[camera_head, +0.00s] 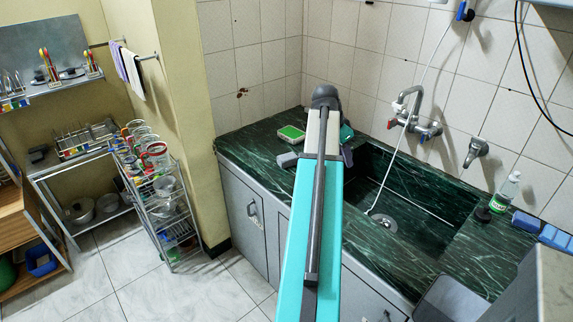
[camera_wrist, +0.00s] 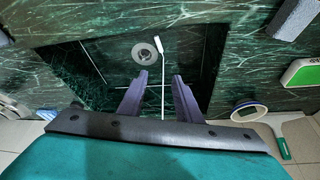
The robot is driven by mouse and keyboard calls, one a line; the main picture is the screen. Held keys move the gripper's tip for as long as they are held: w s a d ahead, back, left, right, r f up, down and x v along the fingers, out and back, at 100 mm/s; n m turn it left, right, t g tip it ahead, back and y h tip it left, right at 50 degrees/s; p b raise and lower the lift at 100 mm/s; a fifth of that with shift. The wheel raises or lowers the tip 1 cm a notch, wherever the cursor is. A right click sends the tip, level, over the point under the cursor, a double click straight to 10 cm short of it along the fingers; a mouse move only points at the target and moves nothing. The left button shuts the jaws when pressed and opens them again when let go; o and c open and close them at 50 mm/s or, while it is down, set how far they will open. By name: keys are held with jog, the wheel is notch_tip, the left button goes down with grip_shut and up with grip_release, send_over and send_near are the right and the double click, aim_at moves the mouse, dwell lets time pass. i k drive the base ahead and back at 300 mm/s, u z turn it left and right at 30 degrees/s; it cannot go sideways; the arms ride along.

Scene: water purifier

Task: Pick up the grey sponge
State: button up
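The grey sponge (camera_wrist: 292,18) is a grey block on the dark green counter at the top right of the wrist view, partly cut by the frame edge. In the head view, a grey block that appears to be the sponge (camera_head: 286,160) lies just left of my arm, partly hidden by it. My gripper (camera_wrist: 160,77) shows two purple-grey fingers apart with nothing between them. They are over the sink side, to the left of the sponge and apart from it. In the head view my arm hides most of the gripper.
A green-and-white block (camera_head: 291,134) lies behind the sponge, also at the right of the wrist view (camera_wrist: 301,73). The sink (camera_head: 405,215) has a faucet (camera_head: 410,115) and hanging hose. A bottle (camera_head: 505,192) and blue blocks (camera_head: 540,230) stand at the right. A rack (camera_head: 165,205) stands left.

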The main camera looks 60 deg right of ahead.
aim_at(285, 160)
jog(key=i, duration=0.9)
jog(key=u, duration=0.05)
